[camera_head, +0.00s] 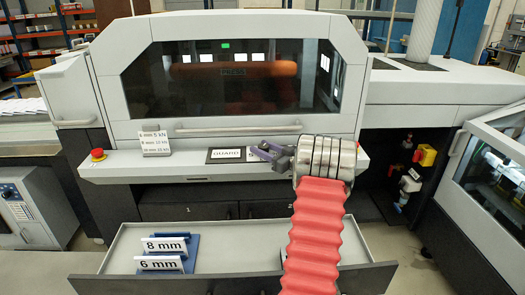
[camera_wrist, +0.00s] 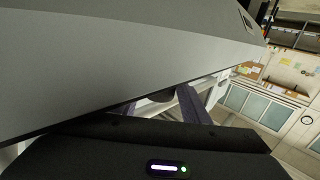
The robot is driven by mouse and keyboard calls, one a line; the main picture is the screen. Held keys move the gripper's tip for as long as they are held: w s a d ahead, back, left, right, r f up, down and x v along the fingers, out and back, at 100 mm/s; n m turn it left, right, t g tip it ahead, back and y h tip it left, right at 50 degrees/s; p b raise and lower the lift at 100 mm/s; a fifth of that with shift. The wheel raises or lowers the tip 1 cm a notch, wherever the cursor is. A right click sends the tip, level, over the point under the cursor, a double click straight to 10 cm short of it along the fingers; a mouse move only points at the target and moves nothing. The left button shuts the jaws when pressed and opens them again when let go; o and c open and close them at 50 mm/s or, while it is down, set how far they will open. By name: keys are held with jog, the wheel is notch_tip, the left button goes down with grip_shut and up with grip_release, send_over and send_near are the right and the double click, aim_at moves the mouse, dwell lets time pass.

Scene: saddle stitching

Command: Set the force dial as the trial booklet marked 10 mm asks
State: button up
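A small card (camera_head: 155,143) on the machine's front ledge reads 6 mm 5 kN, 8 mm 10 kN and, in its small last line, what looks like 10 mm 15 kN. My gripper (camera_head: 270,153) has purple fingers and is at the ledge, just right of the GUARD label. Its fingers also show in the wrist view (camera_wrist: 182,108), partly hidden behind the grey machine face, with a dark rounded shape near them. I cannot tell whether they touch or hold it. The force dial is not clearly seen; my gripper and wrist cover that part of the ledge. No booklet marked 10 mm shows.
A red emergency stop (camera_head: 98,155) sits at the ledge's left end. Below, an open drawer (camera_head: 225,245) holds an 8 mm card (camera_head: 166,244) and a 6 mm card (camera_head: 155,264). The guard window (camera_head: 235,80) is closed. In the wrist view the grey machine face (camera_wrist: 110,55) is very close.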

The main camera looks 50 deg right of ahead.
jog(key=shift+o, duration=1.1)
jog(key=shift+s, duration=0.1)
jog(key=s+a, duration=0.1)
jog(key=s, duration=1.2)
jog(key=shift+s, duration=0.35)
